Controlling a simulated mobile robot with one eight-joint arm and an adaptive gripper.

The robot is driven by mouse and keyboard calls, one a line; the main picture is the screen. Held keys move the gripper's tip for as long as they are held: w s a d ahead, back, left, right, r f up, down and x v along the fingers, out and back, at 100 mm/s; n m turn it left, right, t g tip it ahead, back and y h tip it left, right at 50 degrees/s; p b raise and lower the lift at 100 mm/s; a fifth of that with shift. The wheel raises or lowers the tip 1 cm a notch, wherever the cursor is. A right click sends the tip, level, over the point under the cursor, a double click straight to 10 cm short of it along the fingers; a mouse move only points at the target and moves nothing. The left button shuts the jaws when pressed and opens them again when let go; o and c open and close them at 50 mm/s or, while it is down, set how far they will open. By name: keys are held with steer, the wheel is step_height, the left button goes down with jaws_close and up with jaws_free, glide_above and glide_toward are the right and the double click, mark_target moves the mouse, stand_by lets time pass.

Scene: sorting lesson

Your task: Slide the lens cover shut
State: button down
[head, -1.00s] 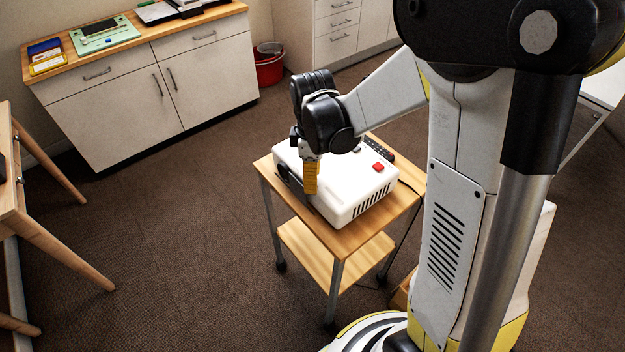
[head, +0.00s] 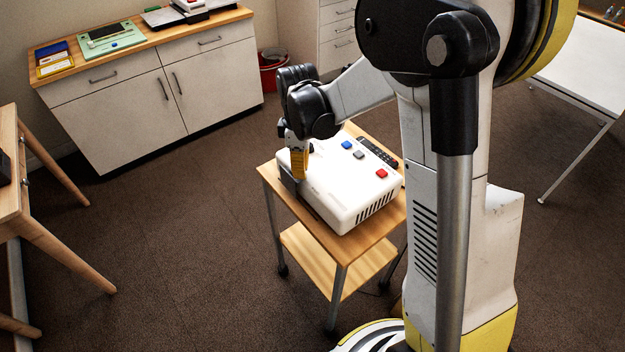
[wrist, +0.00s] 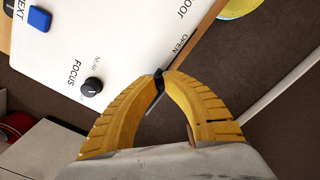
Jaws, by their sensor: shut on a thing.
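The white projector (head: 340,195) stands on a wooden cart. A dark lens cover (head: 287,178) shows at its left front side, partly behind my yellow fingers. My gripper (head: 299,178) is at this side, pointing down. In the wrist view my gripper (wrist: 162,76) has its fingertips closed on a small dark tab (wrist: 156,96) of the cover, beside the projector's edge. The words OPEN and DOOR are printed on the projector top near the tab. The rest of the cover is hidden, so I cannot tell how much of the lens it covers.
The projector top carries a black focus knob (wrist: 91,87), a blue button (head: 347,144), a grey button (head: 359,155) and a red button (head: 381,173). A remote (head: 378,152) lies behind. The cart top (head: 377,222) is narrow. Cabinets (head: 160,95) and a red bin (head: 272,72) stand farther back.

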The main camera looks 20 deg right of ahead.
steer(key=shift+w+a, duration=0.3)
steer(key=shift+w, duration=0.55)
steer(key=c, duration=1.4)
jaws_free()
steer(key=shift+w, duration=0.1)
steer(key=shift+o, duration=0.2)
step_height(320, 180, up, 12)
